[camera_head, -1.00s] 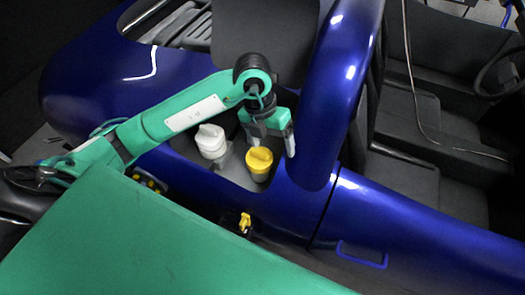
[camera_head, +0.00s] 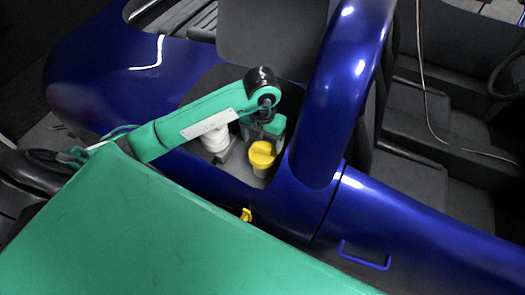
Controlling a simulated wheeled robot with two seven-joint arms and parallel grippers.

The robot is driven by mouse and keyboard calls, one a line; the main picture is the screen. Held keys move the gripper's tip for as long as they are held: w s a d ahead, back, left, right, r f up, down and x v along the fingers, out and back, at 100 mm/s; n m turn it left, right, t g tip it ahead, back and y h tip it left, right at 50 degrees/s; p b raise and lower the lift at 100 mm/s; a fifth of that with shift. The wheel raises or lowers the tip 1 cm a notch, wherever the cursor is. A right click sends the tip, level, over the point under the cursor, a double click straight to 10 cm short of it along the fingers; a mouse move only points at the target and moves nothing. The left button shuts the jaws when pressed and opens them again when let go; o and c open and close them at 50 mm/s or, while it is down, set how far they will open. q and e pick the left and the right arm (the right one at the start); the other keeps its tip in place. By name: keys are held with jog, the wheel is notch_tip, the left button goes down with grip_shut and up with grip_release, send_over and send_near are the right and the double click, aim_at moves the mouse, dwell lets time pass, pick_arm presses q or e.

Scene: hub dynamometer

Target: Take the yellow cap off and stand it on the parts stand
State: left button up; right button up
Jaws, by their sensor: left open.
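The yellow cap (camera_head: 262,153) sits on a pale neck in a dark recess of the blue car body. My left gripper (camera_head: 262,140) is directly above and behind the cap, pointing down, with its fingers open. I cannot tell whether the fingers touch the cap. A white cap (camera_head: 216,141) stands to the left of the yellow one, partly hidden under my left forearm. My right gripper is not in view. I cannot make out a parts stand.
The blue car body (camera_head: 110,90) surrounds the recess, and its thick blue pillar (camera_head: 340,90) rises close on the right. A small yellow part (camera_head: 246,215) is below the recess. A large green surface (camera_head: 150,230) fills the lower left.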

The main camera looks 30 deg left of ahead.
aim_at(262, 146)
pick_arm(q)
notch_tip(262, 146, down, 5)
jog(key=shift+s+d, duration=0.1)
jog(key=shift+s, duration=0.05)
jog(key=c, duration=0.8)
jog(key=shift+o, duration=0.2)
jog(key=shift+r, duration=0.1)
